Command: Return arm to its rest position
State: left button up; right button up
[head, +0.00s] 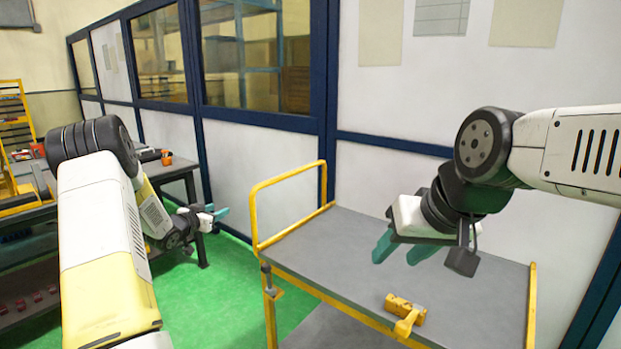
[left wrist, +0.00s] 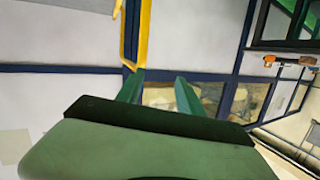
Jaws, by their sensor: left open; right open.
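My left arm comes in from the left in the head view. Its gripper (head: 217,214) hangs over the green floor, left of the cart, with its teal fingers apart and nothing between them. In the left wrist view the same left gripper (left wrist: 160,90) shows two teal fingers spread apart, with the wall panels behind them. My right gripper (head: 400,250) is above the cart's grey top, pointing down and to the left. Its teal fingers are open and empty. A yellow tool-like part (head: 405,312) lies on the cart top below it, apart from the fingers.
The grey cart (head: 330,245) has a yellow handle rail (head: 290,174) at its left end. A dark workbench (head: 25,250) with several items stands at the far left. Blue-framed wall panels (head: 260,165) run behind. Green floor (head: 232,280) lies clear between bench and cart.

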pick_arm(q)
jog(key=s+d+r+n+g+y, duration=0.2)
jog(key=s+d+r, duration=0.1)
jog(key=s+r, duration=0.5)
jog(key=s+d+r+n+g+y, duration=0.1)
jog(key=s+d+r+y, duration=0.1)
jog(key=s+r, duration=0.55)
jog(key=s+d+g+h, duration=0.1)
jog(key=s+d+g, duration=0.2)
jog(key=s, duration=1.2)
jog(key=s+d+g+h, duration=0.1)
jog(key=s+d+g, duration=0.1)
jog(key=s+d, duration=0.7)
jog(key=s, duration=0.6)
jog(key=shift+s+r+n+g, duration=0.2)
jog(key=shift+r+n+g, duration=0.15)
jog(key=shift+n+g, duration=0.05)
jog(key=shift+d, duration=0.1)
